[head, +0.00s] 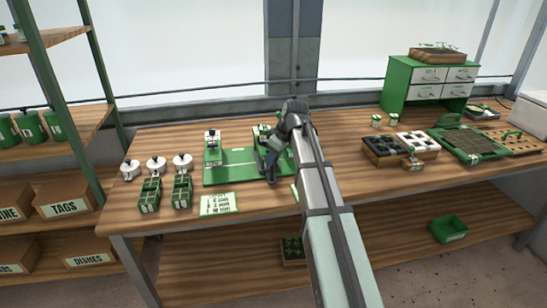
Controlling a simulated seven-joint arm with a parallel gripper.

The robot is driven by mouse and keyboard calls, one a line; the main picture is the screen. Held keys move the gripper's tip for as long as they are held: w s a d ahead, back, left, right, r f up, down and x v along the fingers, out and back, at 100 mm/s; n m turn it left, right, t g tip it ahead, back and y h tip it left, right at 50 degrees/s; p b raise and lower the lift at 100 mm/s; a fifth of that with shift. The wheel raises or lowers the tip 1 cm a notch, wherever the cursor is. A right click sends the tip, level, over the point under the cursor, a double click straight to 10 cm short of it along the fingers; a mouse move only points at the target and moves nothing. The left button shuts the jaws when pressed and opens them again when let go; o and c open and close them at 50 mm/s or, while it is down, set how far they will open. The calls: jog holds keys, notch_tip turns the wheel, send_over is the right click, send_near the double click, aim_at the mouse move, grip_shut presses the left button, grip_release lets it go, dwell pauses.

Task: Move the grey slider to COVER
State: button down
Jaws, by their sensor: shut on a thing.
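The green seeder (230,173) lies flat on the wooden bench, left of centre, with a small upright post unit at its left end. My gripper (270,174) reaches down at the seeder's right end, beside a second green and white unit (264,130). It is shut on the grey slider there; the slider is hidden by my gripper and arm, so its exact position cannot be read. The COVER marking cannot be made out at this size.
A printed card (218,204) lies in front of the seeder. Left of it are several white lidded pots (156,165) and two green seedling packs (150,195).

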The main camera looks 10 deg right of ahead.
jog(key=d, duration=1)
jog(key=shift+d, duration=0.35)
jog(key=c, duration=0.9)
grip_release()
jog(key=v, duration=1.3)
jog(key=shift+s+r, duration=0.15)
jog(key=shift+r, duration=0.25)
